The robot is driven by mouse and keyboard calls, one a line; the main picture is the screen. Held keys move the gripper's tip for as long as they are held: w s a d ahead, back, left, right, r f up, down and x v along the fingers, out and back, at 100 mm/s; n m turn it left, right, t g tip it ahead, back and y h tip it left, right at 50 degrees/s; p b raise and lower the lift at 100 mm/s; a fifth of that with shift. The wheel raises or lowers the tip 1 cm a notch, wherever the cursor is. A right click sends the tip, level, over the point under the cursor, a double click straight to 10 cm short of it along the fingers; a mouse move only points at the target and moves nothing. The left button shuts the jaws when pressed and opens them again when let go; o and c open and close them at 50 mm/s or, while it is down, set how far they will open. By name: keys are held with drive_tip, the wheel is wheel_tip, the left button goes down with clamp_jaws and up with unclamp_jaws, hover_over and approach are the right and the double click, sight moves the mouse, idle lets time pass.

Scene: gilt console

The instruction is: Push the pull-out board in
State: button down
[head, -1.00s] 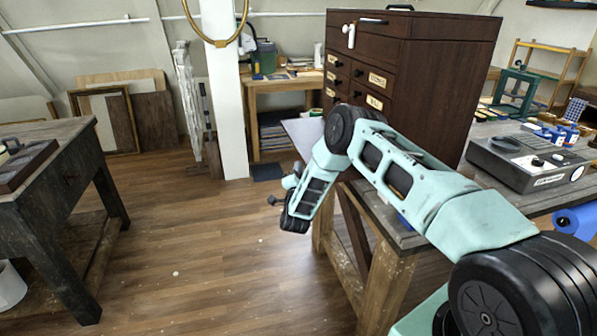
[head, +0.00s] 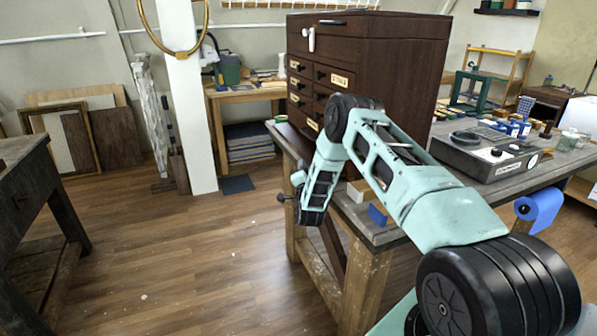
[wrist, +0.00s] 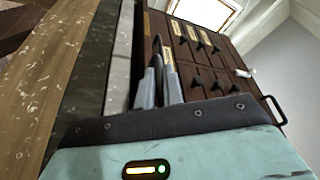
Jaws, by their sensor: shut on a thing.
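The dark wooden cabinet (head: 400,90) with several labelled drawers stands on the workbench (head: 400,232); its drawer fronts also show in the wrist view (wrist: 200,60). The pull-out board (wrist: 157,46) appears as a thin dark brown edge low on the cabinet, just above the bench top, in the wrist view. My gripper (wrist: 158,72) has its two grey fingers closed with this edge between their tips. How far the board sticks out cannot be told. In the head view my arm hides the fingers and most of the board.
A dark table (head: 25,185) stands at the left. The wooden floor (head: 190,260) between is clear.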

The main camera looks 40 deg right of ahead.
drive_tip(key=c, duration=1.5)
unclamp_jaws()
drive_tip(key=b+v, duration=0.7)
drive_tip(key=v, duration=1)
drive_tip(key=shift+s+a, duration=0.2)
drive_tip(key=shift+a, duration=0.05)
drive_tip(key=shift+c, duration=0.2)
